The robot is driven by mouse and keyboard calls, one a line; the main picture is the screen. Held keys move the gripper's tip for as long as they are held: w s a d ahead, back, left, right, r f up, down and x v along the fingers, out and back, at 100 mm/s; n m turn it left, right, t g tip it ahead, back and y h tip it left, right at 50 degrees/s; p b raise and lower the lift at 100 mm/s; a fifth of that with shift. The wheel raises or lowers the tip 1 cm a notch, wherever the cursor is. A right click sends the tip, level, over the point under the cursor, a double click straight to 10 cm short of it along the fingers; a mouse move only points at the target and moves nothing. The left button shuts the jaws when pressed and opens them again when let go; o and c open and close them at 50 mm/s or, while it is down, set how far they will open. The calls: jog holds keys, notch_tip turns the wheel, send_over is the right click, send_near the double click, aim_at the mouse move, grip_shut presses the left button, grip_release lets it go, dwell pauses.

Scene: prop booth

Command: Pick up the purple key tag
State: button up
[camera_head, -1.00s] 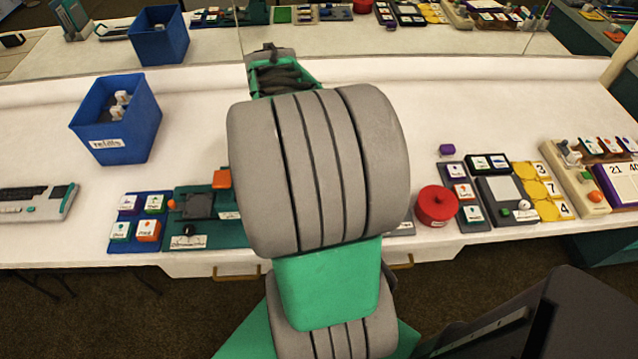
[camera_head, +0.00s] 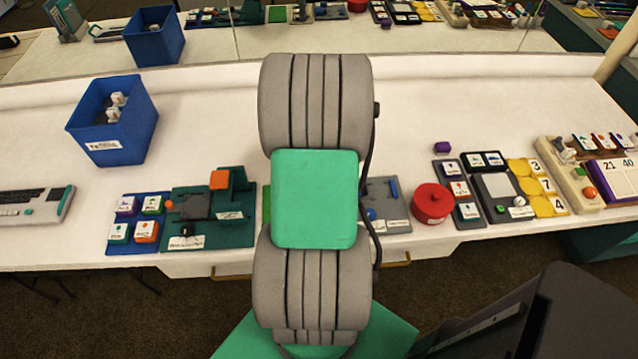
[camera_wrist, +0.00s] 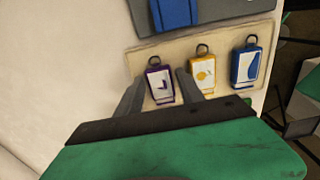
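The purple key tag (camera_wrist: 159,84) lies on a cream tray (camera_wrist: 136,63) in the wrist view, its ring toward the top. My gripper (camera_wrist: 160,77) is open, with one dark finger on each side of the purple tag in the picture. I cannot tell whether the fingers touch it or how far above the tray they are. A yellow key tag (camera_wrist: 203,70) and a blue key tag (camera_wrist: 246,65) lie to its right. In the head view, my arm hides the tags and my gripper.
The yellow tag lies close beside the right finger. A grey board (camera_wrist: 232,9) borders the tray's top. In the head view, a red round container (camera_head: 433,203), a teal device (camera_head: 227,224) and a blue bin (camera_head: 112,125) stand on the white table (camera_head: 200,110).

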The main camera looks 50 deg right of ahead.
grip_shut()
dwell(0.4)
